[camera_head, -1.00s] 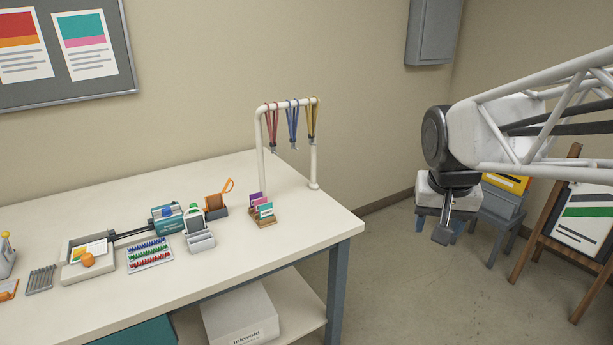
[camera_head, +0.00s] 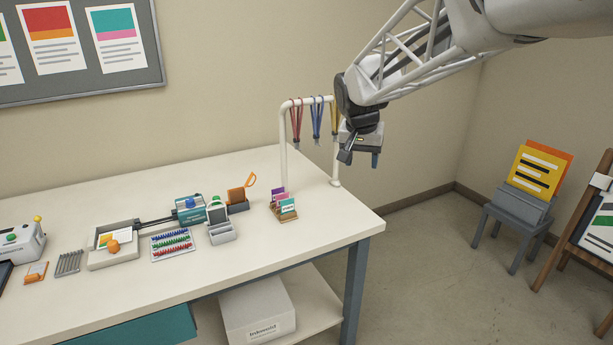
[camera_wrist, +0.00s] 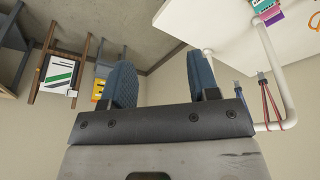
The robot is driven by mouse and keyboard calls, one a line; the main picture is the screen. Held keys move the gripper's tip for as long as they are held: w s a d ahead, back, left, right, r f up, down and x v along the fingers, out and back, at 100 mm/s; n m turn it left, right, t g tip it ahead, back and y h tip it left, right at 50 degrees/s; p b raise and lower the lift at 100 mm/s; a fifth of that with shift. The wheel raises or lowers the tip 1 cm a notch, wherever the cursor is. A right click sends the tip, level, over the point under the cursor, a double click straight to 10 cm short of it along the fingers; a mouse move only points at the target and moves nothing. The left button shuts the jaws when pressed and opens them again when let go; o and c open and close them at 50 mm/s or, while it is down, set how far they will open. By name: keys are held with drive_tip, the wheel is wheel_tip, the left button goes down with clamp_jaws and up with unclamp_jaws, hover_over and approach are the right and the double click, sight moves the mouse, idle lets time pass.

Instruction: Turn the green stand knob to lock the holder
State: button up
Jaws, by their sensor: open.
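The grey stand with a dark upright holder face (camera_head: 217,214) is on the white table. A small green part that looks like its knob (camera_head: 214,203) is at its top; its turn position is too small to tell. My gripper (camera_head: 360,158) is open and empty, in the air beside the lanyard rack, well right of and above the stand. In the wrist view its two blue fingers (camera_wrist: 162,82) are spread with nothing between them. The stand is not visible in the wrist view.
The white lanyard rack (camera_head: 284,155) with hanging lanyards is close to my gripper. A card rack (camera_head: 284,207), an orange-handled box (camera_head: 238,200) and a teal machine (camera_head: 188,211) surround the stand. The table's front right (camera_head: 320,235) is clear. An easel (camera_head: 575,230) stands far right.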

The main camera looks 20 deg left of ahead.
drive_tip(key=w+a+f, duration=0.3)
drive_tip(key=w+a, duration=0.3)
drive_tip(key=a, duration=0.6)
drive_tip(key=t, duration=0.1)
approach(216, 197)
drive_tip(key=f, duration=0.1)
drive_tip(key=shift+w+d+f+y, duration=0.15)
drive_tip(key=shift+d+f+y, duration=0.05)
drive_tip(key=shift+y, duration=0.1)
drive_tip(key=shift+x, duration=3.9)
drive_tip(key=shift+w, duration=0.1)
drive_tip(key=c, duration=0.9)
